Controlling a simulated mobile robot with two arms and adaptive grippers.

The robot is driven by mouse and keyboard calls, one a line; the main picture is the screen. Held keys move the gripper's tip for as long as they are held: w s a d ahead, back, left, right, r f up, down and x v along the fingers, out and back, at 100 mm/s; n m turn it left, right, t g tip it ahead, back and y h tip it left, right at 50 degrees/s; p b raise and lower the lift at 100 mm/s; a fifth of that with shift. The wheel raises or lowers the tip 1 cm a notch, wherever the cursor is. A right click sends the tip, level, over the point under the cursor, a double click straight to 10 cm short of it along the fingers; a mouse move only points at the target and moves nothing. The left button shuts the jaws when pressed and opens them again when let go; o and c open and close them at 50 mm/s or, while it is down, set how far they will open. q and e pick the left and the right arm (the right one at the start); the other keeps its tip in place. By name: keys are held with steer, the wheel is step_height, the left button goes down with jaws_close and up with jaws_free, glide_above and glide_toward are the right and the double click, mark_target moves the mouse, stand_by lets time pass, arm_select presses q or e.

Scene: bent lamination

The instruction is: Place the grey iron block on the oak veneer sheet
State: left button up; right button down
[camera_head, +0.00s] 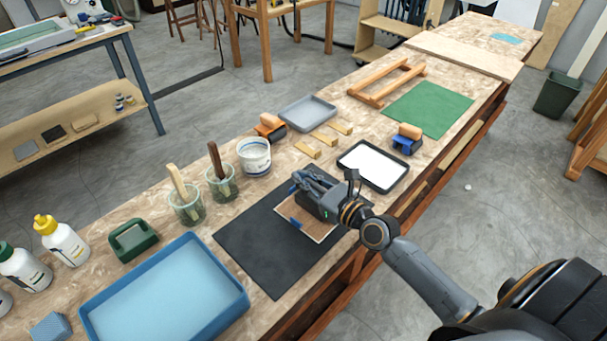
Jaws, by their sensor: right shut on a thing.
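The oak veneer sheet (316,231) is a small brown sheet on the black mat (262,257). Its front part and edge show, with a blue patch (295,223) at its left side; the rest is behind my right gripper. My right gripper (304,184) reaches in from the right over the sheet and the mat. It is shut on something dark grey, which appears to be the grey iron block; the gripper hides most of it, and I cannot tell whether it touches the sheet. My left gripper is out of view.
A green mat (428,108) lies farther back. The mat's left and front parts are clear.

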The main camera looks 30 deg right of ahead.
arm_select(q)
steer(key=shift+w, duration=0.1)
arm_select(e)
steer(key=shift+r, duration=0.25)
steer(key=shift+f, duration=0.15)
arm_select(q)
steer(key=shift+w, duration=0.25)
arm_select(e)
steer(key=c, duration=1.4)
jaws_free()
steer(key=shift+s+f, duration=0.1)
steer(key=shift+o, duration=0.2)
